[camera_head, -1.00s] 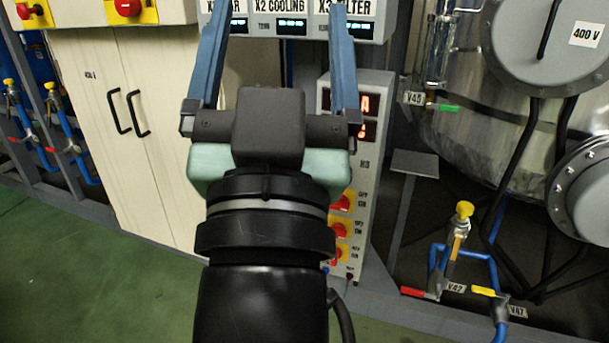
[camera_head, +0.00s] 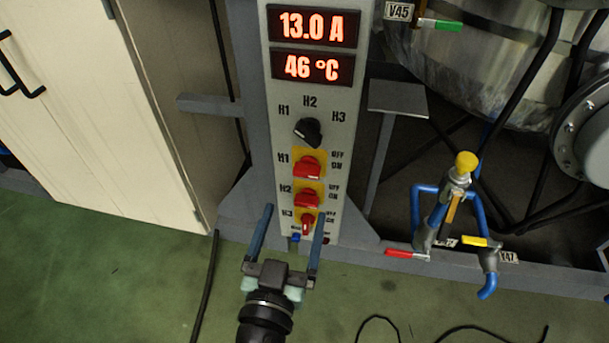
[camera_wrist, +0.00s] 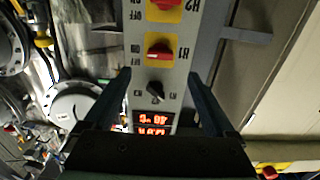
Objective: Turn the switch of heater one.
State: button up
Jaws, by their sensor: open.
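The heater panel (camera_head: 345,140) is a tall pale box with red displays reading 13.0 A and 46 °C. The H1 switch (camera_head: 307,167) is a red knob on a yellow plate, with OFF and ON marked to its right. It also shows in the upside-down wrist view (camera_wrist: 159,52), its handle lying across the panel, seen between my finger lines. My gripper (camera_head: 295,211) is open and empty. In the head view it appears low in front of the panel, below H1. No contact with the switch shows.
A black selector knob (camera_head: 308,131) sits above H1. The red H2 switch (camera_head: 307,199) and H3 switch (camera_head: 307,224) sit below it. A blue pipe with a yellow-knobbed valve (camera_head: 466,162) stands to the right. The green floor (camera_head: 130,290) at left is clear.

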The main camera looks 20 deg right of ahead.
aim_at(305, 176)
jog(key=x, duration=0.9)
jog(key=shift+w+d, duration=0.15)
jog(key=shift+w, duration=0.1)
jog(key=c, duration=1.4)
